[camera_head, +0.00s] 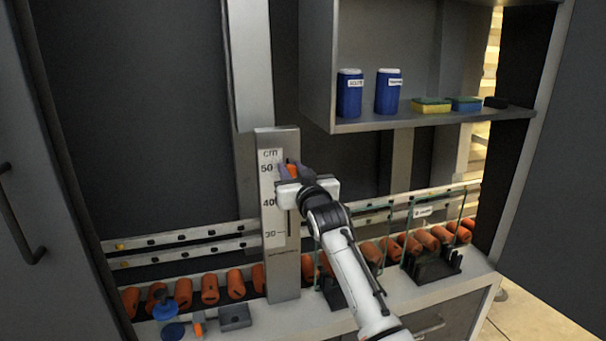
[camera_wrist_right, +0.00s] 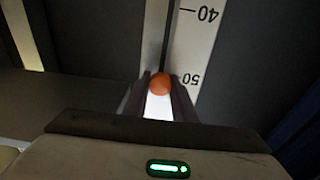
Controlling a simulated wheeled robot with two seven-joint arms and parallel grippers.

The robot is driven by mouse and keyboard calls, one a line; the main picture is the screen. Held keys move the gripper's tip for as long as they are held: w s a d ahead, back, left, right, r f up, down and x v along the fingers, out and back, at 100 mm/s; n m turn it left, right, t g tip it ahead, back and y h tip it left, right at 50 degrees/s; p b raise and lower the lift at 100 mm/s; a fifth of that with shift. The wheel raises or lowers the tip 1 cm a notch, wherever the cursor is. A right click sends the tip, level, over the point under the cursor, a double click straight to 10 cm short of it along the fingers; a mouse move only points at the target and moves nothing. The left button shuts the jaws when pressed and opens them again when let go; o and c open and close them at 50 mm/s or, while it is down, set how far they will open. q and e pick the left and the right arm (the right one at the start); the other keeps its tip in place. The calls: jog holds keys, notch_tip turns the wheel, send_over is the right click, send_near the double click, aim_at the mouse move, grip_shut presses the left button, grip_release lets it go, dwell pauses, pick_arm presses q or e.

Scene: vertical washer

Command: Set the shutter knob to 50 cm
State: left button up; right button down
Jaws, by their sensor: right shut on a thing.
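The shutter knob is an orange ball (camera_head: 292,169) on a grey upright post (camera_head: 284,270) with a white cm scale (camera_head: 270,217) marked 30, 40 and 50. In the head view it is level with the 50 mark. My right gripper (camera_head: 287,170) is shut on the knob, coming in from the right. In the right wrist view the picture is upside down; the orange knob (camera_wrist_right: 160,84) sits between the fingertips beside the 50 mark, at the dark slot of the scale (camera_wrist_right: 200,40). My left gripper is not in view.
A shelf (camera_head: 440,117) at the upper right holds two blue containers (camera_head: 349,95) and sponges (camera_head: 431,105). Orange rollers (camera_head: 209,288) line the bench behind the post. A glass-sided black holder (camera_head: 432,266) stands to the right.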

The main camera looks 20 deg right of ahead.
jog(key=c, duration=1.6)
grip_release()
jog(key=shift+r, duration=0.45)
jog(key=shift+o, duration=0.6)
jog(key=shift+f, duration=0.15)
jog(key=shift+f, duration=0.1)
jog(key=shift+s, duration=0.55)
jog(key=s, duration=0.9)
jog(key=shift+b, duration=0.35)
jog(key=shift+s, duration=0.1)
